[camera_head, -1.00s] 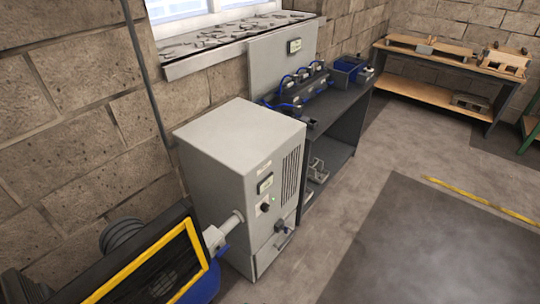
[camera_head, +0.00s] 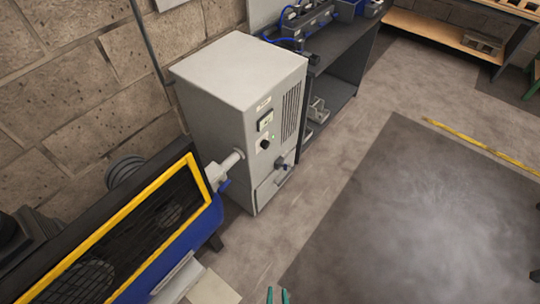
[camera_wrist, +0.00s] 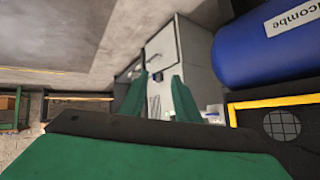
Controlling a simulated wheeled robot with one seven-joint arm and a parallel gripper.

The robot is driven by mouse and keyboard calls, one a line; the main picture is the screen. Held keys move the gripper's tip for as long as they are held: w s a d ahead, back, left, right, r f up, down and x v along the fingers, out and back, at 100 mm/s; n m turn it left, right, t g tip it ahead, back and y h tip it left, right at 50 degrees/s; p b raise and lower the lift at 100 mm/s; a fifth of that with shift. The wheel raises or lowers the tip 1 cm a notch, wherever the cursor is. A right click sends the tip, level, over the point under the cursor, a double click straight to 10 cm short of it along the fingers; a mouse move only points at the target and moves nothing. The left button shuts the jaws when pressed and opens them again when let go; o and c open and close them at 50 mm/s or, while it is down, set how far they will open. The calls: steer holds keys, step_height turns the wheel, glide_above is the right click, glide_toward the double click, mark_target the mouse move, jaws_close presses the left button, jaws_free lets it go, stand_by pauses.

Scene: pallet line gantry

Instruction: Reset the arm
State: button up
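The rest of my arm is mostly out of the head view. The fingers appear over the floor, in front of the grey cabinet (camera_head: 222,95).
A blue compressor with a yellow-framed black grille (camera_head: 130,235) stands at the left; its blue tank (camera_wrist: 265,45) is close in the wrist view. A dark bench (camera_head: 345,50) stands beyond the cabinet. The dark floor patch (camera_head: 400,210) at right is largely clear.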

steer(key=s+a+r+n+t, duration=0.1)
steer(key=s+r+t, duration=0.1)
steer(key=r, duration=1.1)
steer(key=s+a+r+n+t, duration=0.1)
steer(key=s+r+t, duration=0.1)
steer(key=r, duration=1)
steer(key=shift+s+a+r+n+t, duration=0.25)
steer(key=shift+s+r+n+t, duration=0.05)
steer(key=shift+s+r+t, duration=0.1)
steer(key=shift+a, duration=0.1)
